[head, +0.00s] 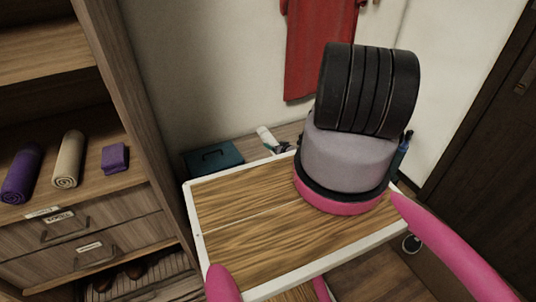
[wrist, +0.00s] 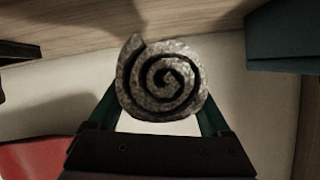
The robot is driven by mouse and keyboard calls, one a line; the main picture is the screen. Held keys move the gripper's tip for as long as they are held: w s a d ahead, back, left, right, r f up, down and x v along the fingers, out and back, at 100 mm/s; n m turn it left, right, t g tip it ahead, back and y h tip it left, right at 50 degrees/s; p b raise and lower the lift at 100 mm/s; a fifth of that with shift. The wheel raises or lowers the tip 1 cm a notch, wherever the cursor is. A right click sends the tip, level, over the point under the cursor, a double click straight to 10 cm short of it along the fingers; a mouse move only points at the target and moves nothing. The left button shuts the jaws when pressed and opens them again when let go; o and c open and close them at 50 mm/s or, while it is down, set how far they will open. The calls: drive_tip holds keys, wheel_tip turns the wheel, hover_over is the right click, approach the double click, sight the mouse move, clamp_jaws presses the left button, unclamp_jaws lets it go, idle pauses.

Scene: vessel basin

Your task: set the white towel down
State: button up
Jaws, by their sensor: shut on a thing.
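The white towel is a tight roll. In the wrist view the spiral end of the white towel (wrist: 162,82) faces the camera, looking greyish in the dim light. My gripper (wrist: 160,112) has a finger on each side of the roll and is shut on it. In the head view the white towel (head: 265,136) shows small beyond my arm, close to the wooden surface by the wall. My gripper (head: 282,148) is a small dark shape at its near end, partly hidden. I cannot tell whether the towel touches the surface.
A teal box (head: 213,158) lies left of the towel; its edge also shows in the wrist view (wrist: 285,38). A red garment (head: 318,50) hangs on the wall. Left shelves hold a purple roll (head: 21,174), a beige roll (head: 68,160) and a folded purple cloth (head: 115,158).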

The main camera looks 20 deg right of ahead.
drive_tip(key=shift+f, duration=2.45)
drive_tip(key=shift+f, duration=0.1)
drive_tip(key=o, duration=1.3)
drive_tip(key=shift+f, duration=0.1)
drive_tip(key=shift+c, duration=0.2)
drive_tip(key=shift+s+d+r, duration=0.1)
drive_tip(key=shift+s+r, duration=0.05)
drive_tip(key=shift+r, duration=0.1)
drive_tip(key=v, duration=1.1)
drive_tip(key=shift+s, duration=0.3)
